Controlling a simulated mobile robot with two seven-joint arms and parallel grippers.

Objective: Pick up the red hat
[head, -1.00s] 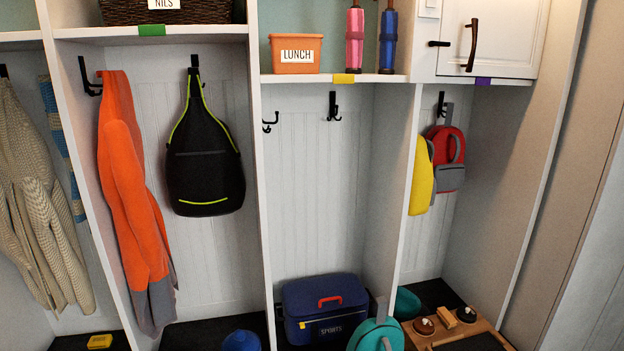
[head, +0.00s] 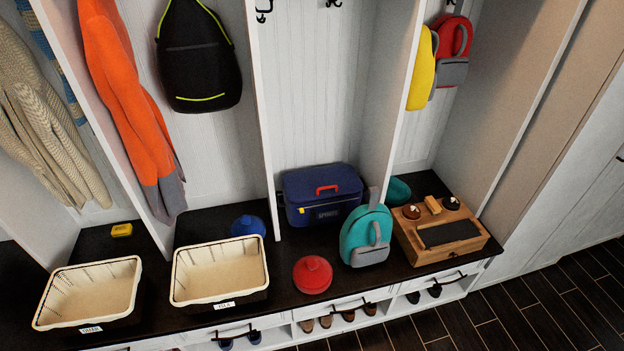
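A round red hat (head: 312,274) lies on the dark bench top (head: 290,310) in the head view, at the front of the middle cubby. It sits in front of the navy sports box and left of the teal backpack, apart from both. Neither of my grippers is in view.
Right of the hat are a teal backpack (head: 367,238) and a wooden shoe-care box (head: 440,232). Behind it is a navy sports box (head: 322,198). To the left are a cream basket (head: 218,270), another basket (head: 88,292) and a blue hat (head: 248,226). Dark floor lies front right.

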